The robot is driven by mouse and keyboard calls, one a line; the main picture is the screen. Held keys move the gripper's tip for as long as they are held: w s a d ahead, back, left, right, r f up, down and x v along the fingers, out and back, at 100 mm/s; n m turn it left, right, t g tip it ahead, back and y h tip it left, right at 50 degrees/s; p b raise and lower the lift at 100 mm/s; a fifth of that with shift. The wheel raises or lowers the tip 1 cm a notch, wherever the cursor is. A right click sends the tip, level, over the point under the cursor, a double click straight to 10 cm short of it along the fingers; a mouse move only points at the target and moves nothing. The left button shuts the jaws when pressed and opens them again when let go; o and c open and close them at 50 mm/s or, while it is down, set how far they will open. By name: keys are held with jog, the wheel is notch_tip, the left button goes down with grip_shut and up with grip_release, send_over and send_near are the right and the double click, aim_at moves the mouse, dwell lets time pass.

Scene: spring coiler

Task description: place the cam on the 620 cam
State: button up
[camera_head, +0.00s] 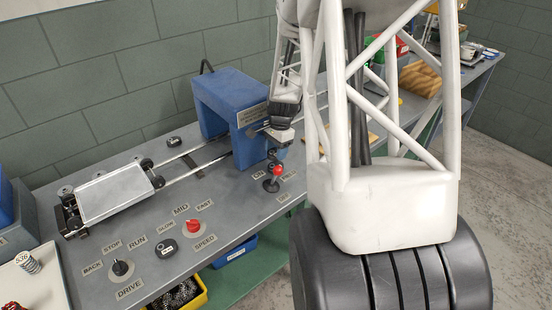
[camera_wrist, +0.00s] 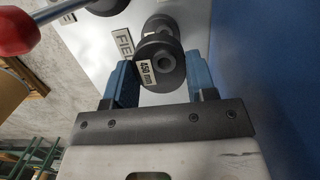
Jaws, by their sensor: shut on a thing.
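My gripper (camera_wrist: 161,80) is shut, its two blue fingers on either side of a dark grey round cam (camera_wrist: 163,62) with a hole in its middle. A white label reading "450 mm" is on the cam's left side. Another dark round piece (camera_wrist: 163,27) shows just beyond it; I cannot tell whether the two are joined. In the head view my gripper (camera_head: 277,135) is above the grey bench, in front of the blue machine housing (camera_head: 232,105). The cam is too small to make out there. No label reading "620" is legible.
A red-knobbed lever (camera_head: 278,171) stands close to my gripper; its knob (camera_wrist: 14,30) fills the wrist view's upper left corner. A carriage with a pale plate (camera_head: 115,192) sits on rails at left. A red speed knob (camera_head: 193,226) and a black drive knob (camera_head: 121,267) are on the bench front.

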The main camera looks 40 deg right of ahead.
jog(key=shift+f, duration=0.1)
jog(key=shift+f, duration=1.8)
jog(key=shift+f, duration=0.1)
jog(key=o, duration=1.2)
jog(key=shift+f, duration=0.1)
jog(key=r, duration=0.4)
jog(key=d+r, duration=0.1)
jog(key=r, duration=0.7)
jog(key=shift+d+r, duration=0.1)
jog(key=shift+d, duration=0.3)
jog(key=shift+a, duration=0.1)
